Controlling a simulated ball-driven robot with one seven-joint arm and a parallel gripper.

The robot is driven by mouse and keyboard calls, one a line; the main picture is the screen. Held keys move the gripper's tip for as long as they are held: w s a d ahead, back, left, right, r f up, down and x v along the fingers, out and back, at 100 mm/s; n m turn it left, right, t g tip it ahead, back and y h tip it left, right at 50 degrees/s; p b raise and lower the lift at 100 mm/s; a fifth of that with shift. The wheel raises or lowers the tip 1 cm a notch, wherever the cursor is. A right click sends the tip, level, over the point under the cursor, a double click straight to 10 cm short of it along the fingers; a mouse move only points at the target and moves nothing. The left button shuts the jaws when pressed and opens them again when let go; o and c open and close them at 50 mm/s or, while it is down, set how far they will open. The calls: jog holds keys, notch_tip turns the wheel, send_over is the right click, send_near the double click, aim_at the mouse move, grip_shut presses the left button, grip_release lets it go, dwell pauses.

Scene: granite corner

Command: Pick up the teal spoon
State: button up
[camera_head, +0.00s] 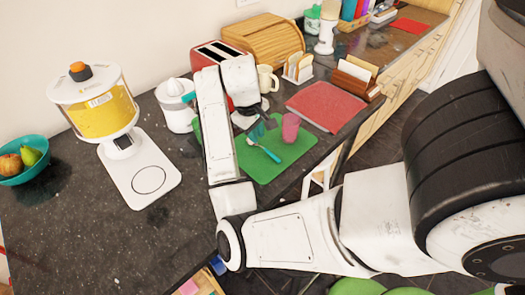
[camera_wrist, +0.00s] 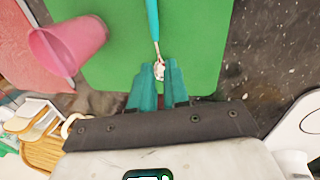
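The teal spoon (camera_head: 265,151) lies on the green mat (camera_head: 262,171), its handle pointing toward the mat's front edge. My gripper (camera_head: 258,130) is over the mat, close to the silver end of the spoon. In the wrist view my gripper (camera_wrist: 160,76) shows two teal fingers apart, with a gap between them and nothing held. The height of the fingertips over the mat is hard to tell.
A pink cup (camera_head: 290,127) stands on the mat beside the spoon, near my gripper. A red mat or cloth (camera_head: 326,105) lies to the right. Dark counter is bare at front left.

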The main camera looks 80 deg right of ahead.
aim_at(261, 146)
jog(key=f, duration=0.3)
jog(key=s+f, duration=0.1)
jog(key=f, duration=0.1)
jog(key=shift+d, duration=0.4)
jog(key=shift+c, duration=0.4)
jog(key=shift+r, duration=0.1)
grip_shut()
